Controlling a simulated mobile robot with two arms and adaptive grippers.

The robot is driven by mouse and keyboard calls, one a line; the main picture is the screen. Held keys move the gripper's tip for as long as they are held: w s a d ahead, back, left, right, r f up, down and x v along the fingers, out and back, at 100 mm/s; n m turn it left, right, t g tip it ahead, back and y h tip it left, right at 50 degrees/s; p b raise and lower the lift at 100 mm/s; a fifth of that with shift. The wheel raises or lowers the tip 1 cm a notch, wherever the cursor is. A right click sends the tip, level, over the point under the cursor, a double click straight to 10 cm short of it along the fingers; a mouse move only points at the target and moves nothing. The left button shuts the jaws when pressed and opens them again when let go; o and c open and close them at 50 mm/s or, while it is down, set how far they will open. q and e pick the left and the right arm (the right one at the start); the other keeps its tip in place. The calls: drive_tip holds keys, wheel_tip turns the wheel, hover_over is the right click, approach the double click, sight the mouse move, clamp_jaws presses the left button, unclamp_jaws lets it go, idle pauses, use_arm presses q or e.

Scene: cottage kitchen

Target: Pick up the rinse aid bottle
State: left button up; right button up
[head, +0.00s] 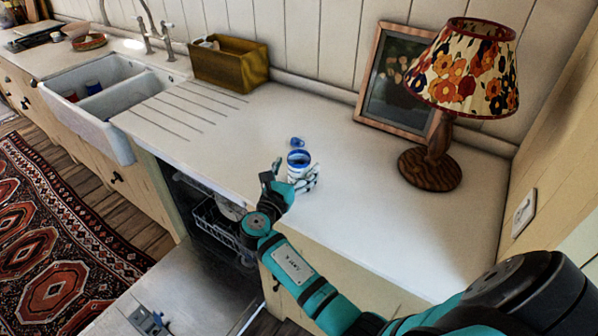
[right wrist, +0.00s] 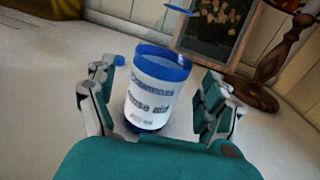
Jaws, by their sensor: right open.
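The rinse aid bottle (head: 299,160) stands on the white countertop near its front edge. In the right wrist view the bottle (right wrist: 151,92) is white with blue rims and printed lettering, and its top looks open. My right gripper (head: 294,178) is at the bottle. In the right wrist view its open fingers (right wrist: 160,103) stand on both sides of the bottle, with a visible gap on the right side. Whether the left finger touches it I cannot tell. My left gripper is not in view.
A floral lamp (head: 437,150) and a framed picture (head: 396,82) stand at the back right of the counter. A brass-coloured box (head: 230,66) stands beside the white double sink (head: 90,98). Below the counter an open dishwasher (head: 216,222) shows its rack. The counter around the bottle is clear.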

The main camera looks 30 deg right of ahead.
sight(296, 156)
drive_tip(key=x, duration=0.2)
drive_tip(key=shift+w+d+f, duration=0.15)
drive_tip(key=shift+w+d, duration=0.1)
drive_tip(key=shift+s+a, duration=0.1)
drive_tip(key=c, duration=0.3)
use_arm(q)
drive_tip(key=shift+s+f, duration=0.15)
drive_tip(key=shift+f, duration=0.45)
use_arm(e)
drive_tip(key=c, duration=1.1)
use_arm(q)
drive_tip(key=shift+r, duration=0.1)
